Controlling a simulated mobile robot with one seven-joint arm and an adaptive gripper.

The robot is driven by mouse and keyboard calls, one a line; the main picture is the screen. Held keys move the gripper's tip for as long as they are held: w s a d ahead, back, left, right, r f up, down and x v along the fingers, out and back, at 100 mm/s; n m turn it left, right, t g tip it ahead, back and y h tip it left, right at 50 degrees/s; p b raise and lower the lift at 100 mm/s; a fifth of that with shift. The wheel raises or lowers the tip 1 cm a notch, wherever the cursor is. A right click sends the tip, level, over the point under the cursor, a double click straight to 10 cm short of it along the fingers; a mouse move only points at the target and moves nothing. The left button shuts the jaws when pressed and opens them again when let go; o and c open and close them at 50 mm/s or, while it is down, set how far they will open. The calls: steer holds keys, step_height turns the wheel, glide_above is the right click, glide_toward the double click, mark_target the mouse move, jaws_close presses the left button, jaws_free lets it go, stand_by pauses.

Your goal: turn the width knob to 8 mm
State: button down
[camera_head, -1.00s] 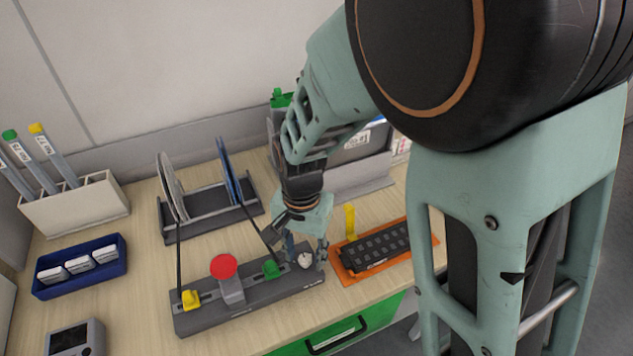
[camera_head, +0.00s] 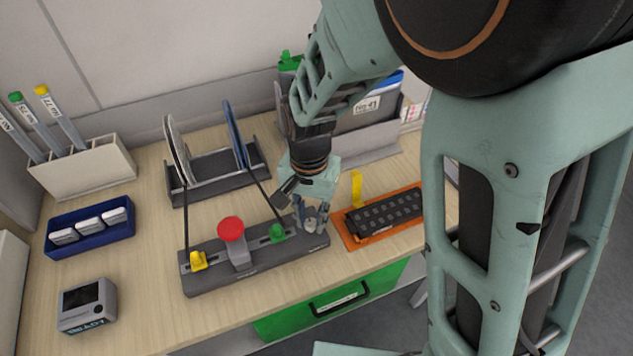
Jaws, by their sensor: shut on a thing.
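A small pale round knob (camera_head: 311,227) sits at the right end of a long dark grey bench fixture (camera_head: 215,280). I take it to be the width knob; its markings are too small to read. My gripper (camera_head: 312,219) points down over that end, its fingers on either side of the knob, shut on it. The fingers and wrist partly cover the knob. The fixture also carries a yellow clip (camera_head: 198,261), a red round cap (camera_head: 231,229) on a grey post and a green clip (camera_head: 277,233).
An orange tray (camera_head: 349,241) with a black strip lies close right of my gripper. A reel rack (camera_head: 213,181) stands behind, its dark tapes running down to the fixture. A green drawer (camera_head: 285,323) is below.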

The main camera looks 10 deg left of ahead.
mark_target(310, 222)
steer(key=n+b, duration=0.1)
steer(key=n, duration=0.3)
steer(key=shift+n, duration=2.1)
steer(key=shift+b, duration=0.3)
steer(key=c, duration=1.7)
jaws_free()
step_height(310, 222, up, 12)
steer(key=shift+r, duration=0.1)
steer(key=shift+w, duration=0.1)
